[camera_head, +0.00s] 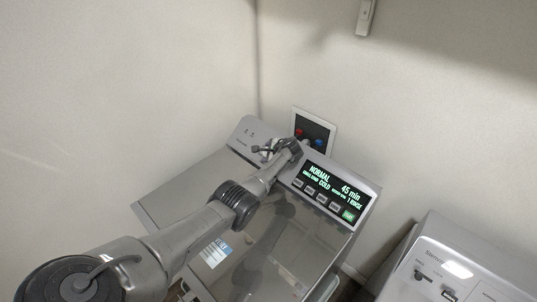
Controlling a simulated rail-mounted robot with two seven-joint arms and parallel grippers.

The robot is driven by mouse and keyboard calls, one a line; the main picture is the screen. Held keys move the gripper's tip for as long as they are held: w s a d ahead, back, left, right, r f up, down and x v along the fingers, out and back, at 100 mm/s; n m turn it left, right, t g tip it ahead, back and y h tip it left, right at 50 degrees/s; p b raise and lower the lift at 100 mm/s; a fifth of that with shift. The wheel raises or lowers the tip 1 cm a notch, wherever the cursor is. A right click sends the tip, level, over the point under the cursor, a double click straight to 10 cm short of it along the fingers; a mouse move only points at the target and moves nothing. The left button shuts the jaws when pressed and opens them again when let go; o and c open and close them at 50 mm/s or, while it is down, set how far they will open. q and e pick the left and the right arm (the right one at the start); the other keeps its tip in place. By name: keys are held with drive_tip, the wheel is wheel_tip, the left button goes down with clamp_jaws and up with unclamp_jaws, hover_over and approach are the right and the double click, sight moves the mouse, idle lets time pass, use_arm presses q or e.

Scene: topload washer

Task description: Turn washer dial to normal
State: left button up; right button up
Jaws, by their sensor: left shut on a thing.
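The topload washer (180,190) stands in the corner, with a tilted control panel (245,136) at its back edge. The lit display (322,185) on the panel reads NORMAL, with 45 min, COLD and 1 RINSE. My left arm reaches in from the lower left across the lid. My left gripper (265,150) is at the panel, left of the display, shut on the dial. The dial itself is mostly hidden by the gripper, so its pointer cannot be read. My right gripper is not in view.
A second grey appliance (455,262) with knobs stands at the lower right, past a narrow gap. A white-framed wall box (318,123) with red and blue valves is right behind the panel. Walls close in at the left and back.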

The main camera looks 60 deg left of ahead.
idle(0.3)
use_arm(q)
drive_tip(key=o, duration=0.9)
drive_tip(key=shift+d+r+p, duration=0.35)
drive_tip(key=shift+d+r, duration=0.05)
drive_tip(key=shift+r, duration=0.05)
drive_tip(key=shift+p+v, duration=0.6)
drive_tip(key=shift+v, duration=5.75)
